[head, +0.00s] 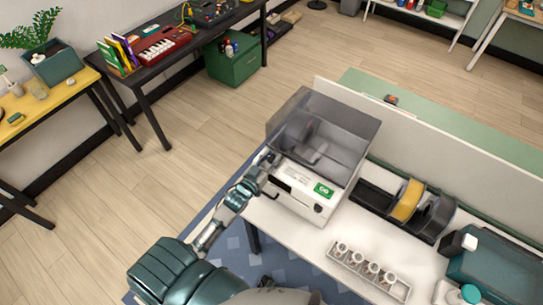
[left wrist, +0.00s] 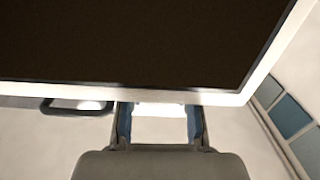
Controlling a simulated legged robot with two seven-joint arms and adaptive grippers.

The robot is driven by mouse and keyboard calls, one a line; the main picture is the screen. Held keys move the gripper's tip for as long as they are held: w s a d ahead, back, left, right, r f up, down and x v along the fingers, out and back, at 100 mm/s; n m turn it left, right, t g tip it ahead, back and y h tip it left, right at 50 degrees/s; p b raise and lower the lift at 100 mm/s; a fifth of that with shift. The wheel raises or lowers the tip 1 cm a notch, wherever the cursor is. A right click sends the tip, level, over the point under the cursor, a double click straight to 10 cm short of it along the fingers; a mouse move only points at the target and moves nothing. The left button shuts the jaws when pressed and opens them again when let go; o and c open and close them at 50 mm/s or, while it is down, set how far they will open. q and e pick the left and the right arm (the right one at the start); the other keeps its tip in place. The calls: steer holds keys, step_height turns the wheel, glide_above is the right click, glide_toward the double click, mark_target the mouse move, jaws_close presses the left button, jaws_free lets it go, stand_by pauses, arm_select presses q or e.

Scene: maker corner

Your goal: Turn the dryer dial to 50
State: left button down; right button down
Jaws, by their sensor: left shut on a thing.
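The dryer (head: 300,200) is a white box with a smoky see-through lid (head: 355,128) on the white worktop. Its front has a dark printed panel, a green label (head: 323,189) and a small dark round knob (head: 319,208), perhaps the dial. My left gripper (head: 270,162) is at the dryer's left side, apart from that knob. In the left wrist view my left gripper (left wrist: 160,122) has a pale part between its fingers, under the light edge of a dark panel; the gripped part is unclear. A dark loop (left wrist: 75,105) shows left of the fingers. My right gripper is not in view.
Right of the dryer are a yellow spool (head: 407,200) in a dark holder, a rack (head: 365,270) of small jars, and a teal case (head: 495,268). A low pale partition (head: 430,155) runs behind.

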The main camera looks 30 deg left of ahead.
arm_select(q)
steer(key=shift+r, duration=0.1)
steer(key=c, duration=0.8)
jaws_free()
steer(key=shift+s, duration=0.1)
steer(key=s, duration=1.1)
steer(key=shift+s+a, duration=0.4)
